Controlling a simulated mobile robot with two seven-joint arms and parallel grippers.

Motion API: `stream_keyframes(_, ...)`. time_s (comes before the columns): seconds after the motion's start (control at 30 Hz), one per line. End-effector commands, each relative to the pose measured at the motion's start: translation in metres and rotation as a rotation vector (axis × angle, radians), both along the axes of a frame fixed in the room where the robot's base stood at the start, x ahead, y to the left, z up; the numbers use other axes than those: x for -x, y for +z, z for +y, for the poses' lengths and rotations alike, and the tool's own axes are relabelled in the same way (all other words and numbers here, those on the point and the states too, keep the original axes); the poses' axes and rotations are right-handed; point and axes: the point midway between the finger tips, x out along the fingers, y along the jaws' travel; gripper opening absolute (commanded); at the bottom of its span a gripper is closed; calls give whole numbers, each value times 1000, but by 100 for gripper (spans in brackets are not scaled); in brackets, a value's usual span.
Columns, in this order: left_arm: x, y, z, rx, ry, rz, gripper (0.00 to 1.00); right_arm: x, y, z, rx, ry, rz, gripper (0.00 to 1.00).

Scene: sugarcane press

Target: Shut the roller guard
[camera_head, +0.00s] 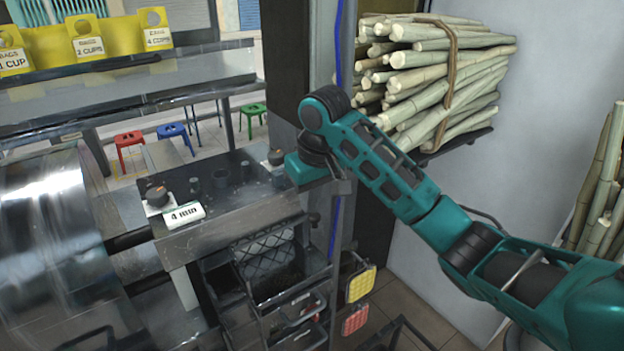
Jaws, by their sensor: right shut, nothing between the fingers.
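A large curved, shiny metal cover (50,235), which may be the roller guard, fills the left edge; the frame cuts it off, and I cannot tell how far open it is. A dark bar runs from it to the metal control panel (240,215). The panel carries knobs and a "4 MIN" label (184,215). My right gripper (341,187) is shut and empty. It is by the panel's right end, in front of the metal post, well to the right of the curved cover. My left gripper is out of view.
A bundle of cane (440,75) lies on a wall shelf behind my right arm. A black rack with a mesh basket (268,257) stands below the panel. Yellow (361,283) and red (355,319) pads hang beside it. Colored stools (174,131) stand beyond the counter.

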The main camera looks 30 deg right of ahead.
Motion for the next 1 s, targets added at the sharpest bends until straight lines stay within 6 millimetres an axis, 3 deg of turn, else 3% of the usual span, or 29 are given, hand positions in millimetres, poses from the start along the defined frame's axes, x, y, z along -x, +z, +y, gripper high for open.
stream_keyframes(0.1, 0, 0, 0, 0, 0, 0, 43, -4, -25, 1, 1, 1, 4, 0)
stream_keyframes(0.33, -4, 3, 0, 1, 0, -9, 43, 2, -53, 0, 1, 1, 1, 0)
stream_keyframes(1.0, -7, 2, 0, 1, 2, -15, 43, -1, -62, 0, -3, 1, -27, 0)
